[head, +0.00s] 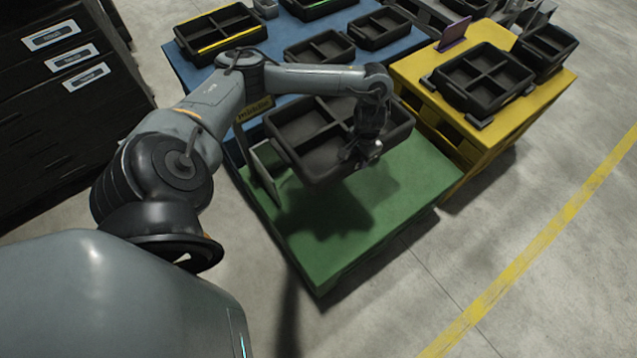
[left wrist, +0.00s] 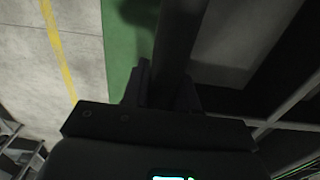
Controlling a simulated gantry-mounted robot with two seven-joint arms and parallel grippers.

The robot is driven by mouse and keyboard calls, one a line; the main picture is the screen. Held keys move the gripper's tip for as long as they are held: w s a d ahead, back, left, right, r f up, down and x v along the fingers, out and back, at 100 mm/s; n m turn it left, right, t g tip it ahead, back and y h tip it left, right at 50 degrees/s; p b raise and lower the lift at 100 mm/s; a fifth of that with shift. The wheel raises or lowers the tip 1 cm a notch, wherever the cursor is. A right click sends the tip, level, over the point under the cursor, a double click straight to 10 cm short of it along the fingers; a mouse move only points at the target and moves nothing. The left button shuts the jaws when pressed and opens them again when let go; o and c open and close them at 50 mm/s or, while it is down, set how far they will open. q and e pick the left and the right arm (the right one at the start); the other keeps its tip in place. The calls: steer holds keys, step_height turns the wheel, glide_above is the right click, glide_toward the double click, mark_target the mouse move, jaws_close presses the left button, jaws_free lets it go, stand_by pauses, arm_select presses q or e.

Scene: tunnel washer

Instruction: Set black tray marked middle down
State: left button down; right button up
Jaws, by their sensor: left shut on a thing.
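The black tray (head: 308,152), a wide box with dividers, hangs in the air above the green table (head: 350,240) and casts a shadow on it. My left gripper (head: 361,152) is shut on the tray's near right wall. In the left wrist view the tray's dark wall (left wrist: 177,40) runs between the two fingers (left wrist: 168,88), with the green surface (left wrist: 122,40) below and to the left. I cannot read any marking on the tray. My right gripper is not in view.
A yellow table (head: 425,85) with black trays (head: 483,78) adjoins at right, and a blue table (head: 290,45) with several trays lies behind. The green table's front is clear.

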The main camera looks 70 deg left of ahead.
arm_select(q)
steer(key=shift+s+a+f, duration=0.35)
steer(key=shift+a+f, duration=0.1)
steer(key=shift+f, duration=0.15)
steer(key=f+b, duration=0.1)
steer(key=w+f+b, duration=0.1)
steer(key=f+b, duration=0.1)
steer(key=shift+w+a+f, duration=0.15)
steer(key=shift+w+a, duration=0.15)
steer(key=shift+w, duration=0.05)
steer(key=f+b, duration=0.4)
steer(key=f, duration=0.3)
steer(key=f+b, duration=0.5)
steer(key=f, duration=0.1)
steer(key=f+b, duration=0.4)
steer(key=f, duration=0.3)
steer(key=shift+s+d+f+b, duration=0.1)
steer(key=shift+s+f+b, duration=0.2)
steer(key=shift+b, duration=0.1)
steer(key=shift+f+b, duration=1.3)
steer(key=shift+f, duration=0.8)
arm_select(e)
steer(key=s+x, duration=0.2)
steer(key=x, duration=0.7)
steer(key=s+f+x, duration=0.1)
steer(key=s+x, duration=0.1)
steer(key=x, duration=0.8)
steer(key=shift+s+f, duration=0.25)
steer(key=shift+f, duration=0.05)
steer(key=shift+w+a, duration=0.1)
